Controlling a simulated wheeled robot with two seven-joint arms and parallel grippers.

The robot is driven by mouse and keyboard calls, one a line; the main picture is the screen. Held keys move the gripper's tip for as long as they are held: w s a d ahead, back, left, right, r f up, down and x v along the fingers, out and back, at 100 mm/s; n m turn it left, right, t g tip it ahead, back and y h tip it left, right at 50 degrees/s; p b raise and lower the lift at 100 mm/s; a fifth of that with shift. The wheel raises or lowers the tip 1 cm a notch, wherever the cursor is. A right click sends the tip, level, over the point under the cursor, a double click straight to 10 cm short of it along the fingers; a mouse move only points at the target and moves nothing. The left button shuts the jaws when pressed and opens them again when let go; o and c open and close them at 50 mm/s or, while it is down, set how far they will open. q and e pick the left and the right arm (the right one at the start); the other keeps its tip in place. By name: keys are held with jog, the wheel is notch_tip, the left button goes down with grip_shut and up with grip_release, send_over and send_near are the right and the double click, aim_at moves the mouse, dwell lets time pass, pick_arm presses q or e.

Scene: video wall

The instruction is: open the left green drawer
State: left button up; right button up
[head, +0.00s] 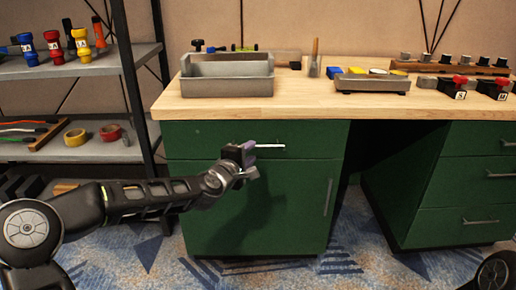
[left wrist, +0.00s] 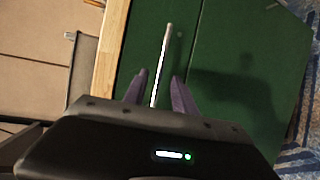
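The left green drawer (head: 310,139) is the top front of the left green cabinet, under the wooden worktop, and looks closed. Its thin silver handle (head: 270,147) runs level across the front. My left gripper (head: 248,154) is at the handle's left part. In the left wrist view the two purple fingers (left wrist: 158,88) stand apart with the handle (left wrist: 163,60) running between them; a gap shows on each side, so it does not look gripped. My right gripper is not in view; only a dark piece of my body shows at the lower right.
A door (head: 290,205) with an upright handle is below the drawer. A grey metal tray (head: 228,86) and other items stand on the worktop (head: 300,105). A shelf rack (head: 90,65) stands close on the left. Blue patterned carpet (head: 340,262) is free in front.

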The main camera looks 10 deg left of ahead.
aim_at(257, 147)
pick_arm(q)
jog(key=x, duration=0.6)
jog(key=shift+w+f, duration=0.1)
jog(key=shift+w, duration=0.05)
grip_shut()
dwell(1.3)
